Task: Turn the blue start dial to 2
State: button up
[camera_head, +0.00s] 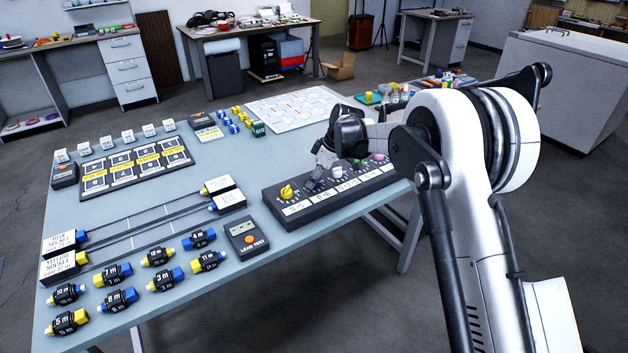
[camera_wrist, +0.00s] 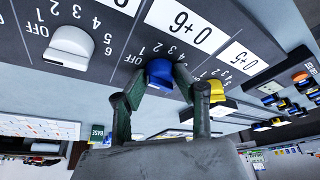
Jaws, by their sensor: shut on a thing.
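The blue start dial (camera_wrist: 159,71) sits on the dark control panel (camera_wrist: 125,72) in the wrist view, with small numbers and a white label strip beside it. My gripper (camera_wrist: 161,82) has one finger on each side of the dial and is shut on it. The fingers hide part of the dial, and I cannot tell which number it points to. In the head view, my gripper (camera_head: 315,177) is low over the panel (camera_head: 300,212), between the yellow dial (camera_head: 287,192) and the white dial (camera_head: 336,170). The blue dial is hidden there.
The white dial (camera_wrist: 70,47) and the yellow dial (camera_wrist: 216,90) flank the blue one closely in the wrist view. A lead test meter (camera_head: 246,238) and several labelled plugs lie left of the panel.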

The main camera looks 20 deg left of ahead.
jog(key=m+t+b, duration=0.1)
jog(key=m, duration=0.2)
jog(key=m+t+b, duration=0.1)
jog(key=m, duration=0.2)
jog(key=shift+s+f+h+b, duration=0.1)
jog(key=shift+s+h+b, duration=0.05)
jog(key=shift+h+b, duration=0.2)
jog(key=shift+a+m+t+h+b, duration=0.1)
jog(key=shift+m+t+h+b, duration=0.25)
jog(key=shift+m, duration=0.75)
jog(key=shift+m+t+h+b, duration=0.2)
jog(key=shift+m+t, duration=0.15)
jog(key=shift+m, duration=0.75)
jog(key=o, duration=1.1)
jog(key=shift+r, duration=0.2)
jog(key=v, duration=1.1)
jog(key=shift+s+r, duration=0.25)
jog(key=shift+r, duration=0.1)
